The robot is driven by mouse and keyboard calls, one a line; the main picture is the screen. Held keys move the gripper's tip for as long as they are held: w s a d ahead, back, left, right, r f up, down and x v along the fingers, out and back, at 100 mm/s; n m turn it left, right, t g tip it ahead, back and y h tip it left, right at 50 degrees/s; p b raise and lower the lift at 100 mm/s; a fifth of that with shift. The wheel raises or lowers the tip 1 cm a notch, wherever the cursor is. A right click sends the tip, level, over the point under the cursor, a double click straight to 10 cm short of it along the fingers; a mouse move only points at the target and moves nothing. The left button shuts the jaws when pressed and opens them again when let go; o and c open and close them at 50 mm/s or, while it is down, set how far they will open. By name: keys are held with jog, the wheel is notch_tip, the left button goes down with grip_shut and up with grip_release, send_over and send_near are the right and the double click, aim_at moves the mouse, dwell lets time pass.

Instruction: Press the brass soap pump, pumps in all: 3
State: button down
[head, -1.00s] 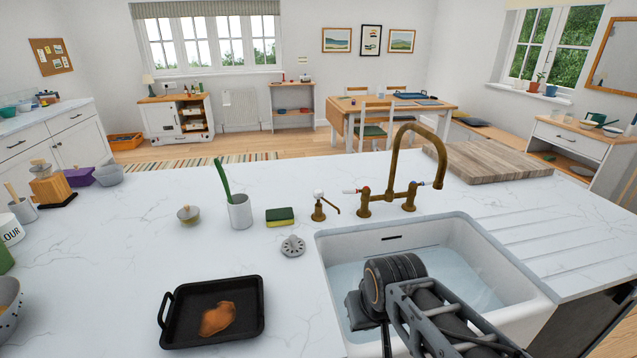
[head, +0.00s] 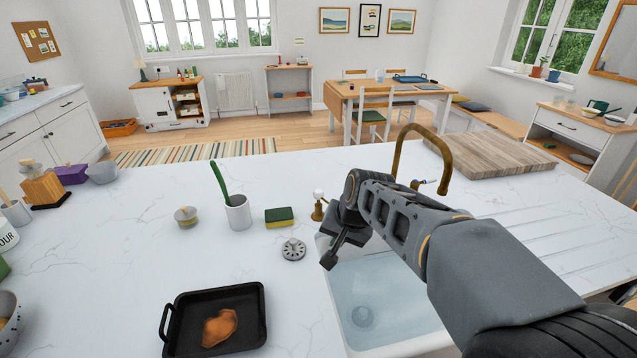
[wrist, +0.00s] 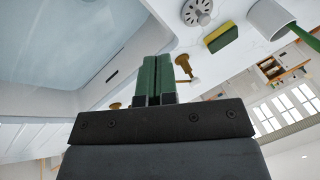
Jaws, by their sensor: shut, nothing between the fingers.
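The brass soap pump (head: 317,210) stands on the white worktop behind the sink's back left corner. In the head view its white top shows and my arm hides its right side. In the wrist view the pump (wrist: 183,65) appears just right of my fingers, seen upside down. My gripper (head: 328,260) hangs over the sink's left edge, in front of the pump and apart from it. In the wrist view its two green fingertips (wrist: 157,62) are together with nothing between them.
The white sink (head: 385,310) holds water. The brass tap (head: 420,150) arches behind my arm. A sponge (head: 279,217), a drain strainer (head: 293,249) and a white cup (head: 238,212) with a green handle stand left of the pump. A black pan (head: 190,335) lies at the front.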

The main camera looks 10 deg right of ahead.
jog(key=w+r+m+t+y+p, duration=0.1)
jog(key=w+r+m+p, duration=0.15)
jog(key=w, duration=0.45)
jog(key=w+r+m+y+p, duration=0.1)
jog(key=w+r+m+p, duration=0.2)
jog(key=w, duration=0.5)
jog(key=m+t+y+p, duration=0.2)
jog(key=m+p, duration=0.2)
jog(key=m, duration=0.4)
send_over(318, 192)
jog(key=shift+f, duration=0.25)
notch_tip(318, 192, down, 8)
jog(key=b, duration=0.7)
jog(key=shift+f, duration=0.25)
jog(key=shift+f+b, duration=0.35)
jog(key=shift+f, duration=0.05)
